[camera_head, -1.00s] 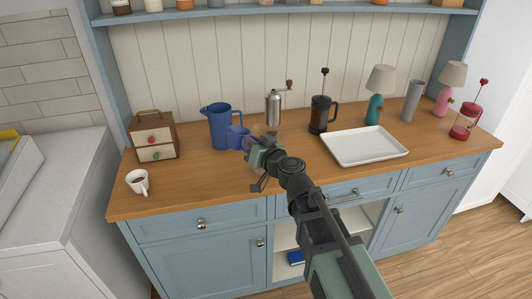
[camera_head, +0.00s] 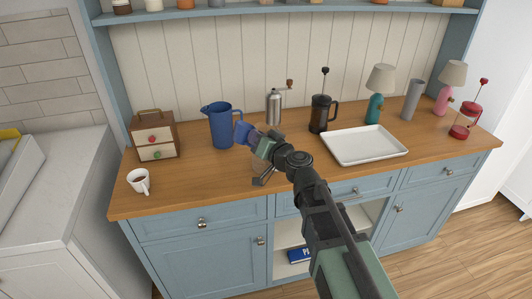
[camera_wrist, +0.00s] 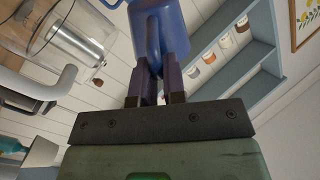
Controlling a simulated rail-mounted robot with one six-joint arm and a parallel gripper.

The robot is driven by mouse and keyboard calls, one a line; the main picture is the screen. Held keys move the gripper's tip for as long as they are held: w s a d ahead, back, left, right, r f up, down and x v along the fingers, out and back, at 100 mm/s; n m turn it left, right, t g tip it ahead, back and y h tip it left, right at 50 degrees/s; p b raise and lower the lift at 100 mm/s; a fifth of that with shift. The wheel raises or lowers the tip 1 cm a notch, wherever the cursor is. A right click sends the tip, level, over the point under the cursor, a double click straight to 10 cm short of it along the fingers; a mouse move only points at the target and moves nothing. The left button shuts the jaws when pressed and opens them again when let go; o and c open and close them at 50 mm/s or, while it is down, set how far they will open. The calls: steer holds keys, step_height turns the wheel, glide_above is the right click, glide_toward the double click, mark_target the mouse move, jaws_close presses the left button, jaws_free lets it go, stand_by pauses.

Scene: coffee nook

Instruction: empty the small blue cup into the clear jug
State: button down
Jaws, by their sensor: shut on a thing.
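The small blue cup (camera_head: 243,132) is held at the end of my gripper (camera_head: 256,139), raised above the counter in front of the blue jug's right side. In the wrist view the cup (camera_wrist: 162,28) shows between my two fingers (camera_wrist: 156,84), which are shut on it. It looks tilted in the head view; its contents are hidden. The clear jug is hard to make out in the head view, where my arm covers that part of the counter. A clear glass-like outline (camera_wrist: 84,42) at the upper left of the wrist view may be it.
A large blue jug (camera_head: 221,127) stands left of the cup. A steel grinder (camera_head: 274,108) and a dark French press (camera_head: 320,114) stand behind. A white tray (camera_head: 364,146) lies right. A white mug (camera_head: 139,181) and small drawer box (camera_head: 154,138) are left.

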steer(key=shift+w+d+r, duration=0.15)
steer(key=shift+d+r, duration=0.05)
steer(key=shift+r, duration=0.1)
steer(key=shift+w+d, duration=0.1)
steer(key=shift+w+d, duration=0.5)
steer(key=shift+d, duration=0.15)
steer(key=shift+w+d+r+m+p, duration=0.25)
steer(key=shift+r+m+p, duration=0.15)
steer(key=shift+m, duration=0.1)
steer(key=shift+w+d+r+m+p, duration=0.15)
steer(key=shift+d+r+m+p, duration=0.15)
steer(key=shift+m+p, duration=0.15)
